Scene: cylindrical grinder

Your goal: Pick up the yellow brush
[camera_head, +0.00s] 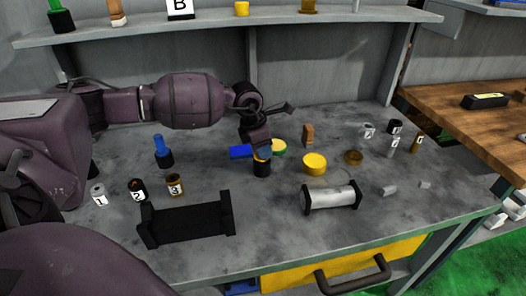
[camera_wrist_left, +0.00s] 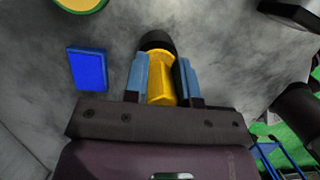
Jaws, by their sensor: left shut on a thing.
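The yellow brush has a yellow handle and a black lower end (camera_head: 262,169), and it stands upright near the middle of the grey table. My left gripper (camera_head: 258,152) is above it and shut on its handle. In the left wrist view the yellow handle (camera_wrist_left: 161,82) sits between the two blue fingers, with the black end beyond them. The black end seems to touch the table, but I cannot tell for certain. The fingers hide part of the handle. My right gripper is not in view.
A blue block (camera_head: 240,152) and a green-yellow disc (camera_head: 278,147) lie close by the brush. A blue brush (camera_head: 163,152), numbered cylinders (camera_head: 175,185), a black cradle (camera_head: 188,222), a yellow disc (camera_head: 314,163) and a roller (camera_head: 331,197) stand around. The front middle is clear.

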